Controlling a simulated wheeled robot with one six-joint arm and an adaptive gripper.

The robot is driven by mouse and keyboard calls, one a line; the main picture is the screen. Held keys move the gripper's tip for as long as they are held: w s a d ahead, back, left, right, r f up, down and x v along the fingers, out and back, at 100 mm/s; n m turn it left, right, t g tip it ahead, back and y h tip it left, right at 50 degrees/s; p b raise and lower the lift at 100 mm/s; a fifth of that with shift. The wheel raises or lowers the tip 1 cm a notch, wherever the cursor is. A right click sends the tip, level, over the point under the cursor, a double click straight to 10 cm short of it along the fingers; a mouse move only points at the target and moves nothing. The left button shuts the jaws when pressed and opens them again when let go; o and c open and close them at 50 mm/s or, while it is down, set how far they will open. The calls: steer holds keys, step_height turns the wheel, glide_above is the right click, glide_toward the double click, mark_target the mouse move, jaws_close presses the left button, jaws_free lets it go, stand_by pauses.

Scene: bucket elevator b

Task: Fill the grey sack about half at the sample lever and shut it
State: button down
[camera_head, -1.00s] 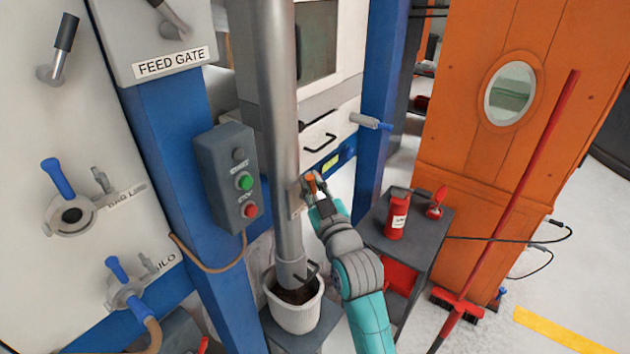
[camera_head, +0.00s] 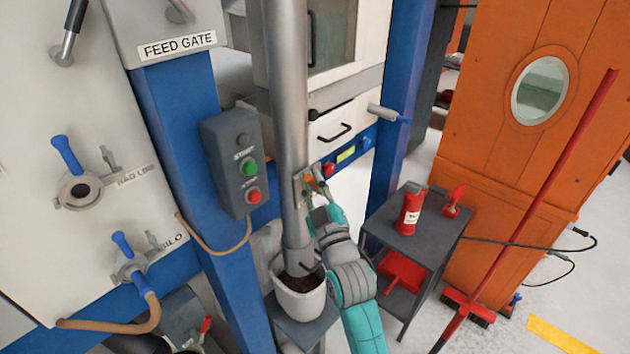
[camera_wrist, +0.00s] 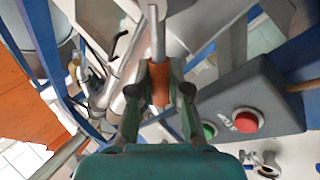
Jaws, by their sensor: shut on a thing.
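My gripper (camera_head: 318,190) is shut on a small orange grip at the side of the grey metal pipe (camera_head: 291,110), which I take for the sample lever. In the wrist view my gripper (camera_wrist: 160,84) has both fingers around this orange grip (camera_wrist: 160,88), with a metal rod (camera_wrist: 156,35) beyond it. A pale grey open-topped container (camera_head: 299,303), which looks like the sack, stands under the pipe's lower end. Its mouth is open and brown material (camera_head: 300,283) shows inside. The pipe end and my arm hide part of the mouth, so the exact level is unclear.
A control box (camera_head: 236,165) with green and red buttons hangs on the blue post (camera_head: 185,150) at left. A dark side table (camera_head: 425,235) with a red can (camera_head: 411,212) stands right of my arm. A red broom (camera_head: 540,190) leans against the orange cabinet (camera_head: 480,140).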

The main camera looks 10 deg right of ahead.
steer(key=c, duration=1.1)
jaws_free()
steer(key=v, duration=1.2)
steer(key=shift+a+f, duration=0.1)
steer(key=s+d+f+m+g+h, duration=0.1)
steer(key=s+d+f+m+g, duration=0.1)
steer(key=s+f, duration=0.6)
steer(key=s+d+f+m+g+h, duration=0.1)
steer(key=s+d+f+m, duration=0.1)
steer(key=s+f, duration=0.65)
steer(key=s+d+m+g+h, duration=0.1)
steer(key=s+d+m+g, duration=0.1)
steer(key=s, duration=2.2)
steer(key=shift+r+m+g, duration=0.45)
steer(key=shift+m+g, duration=0.45)
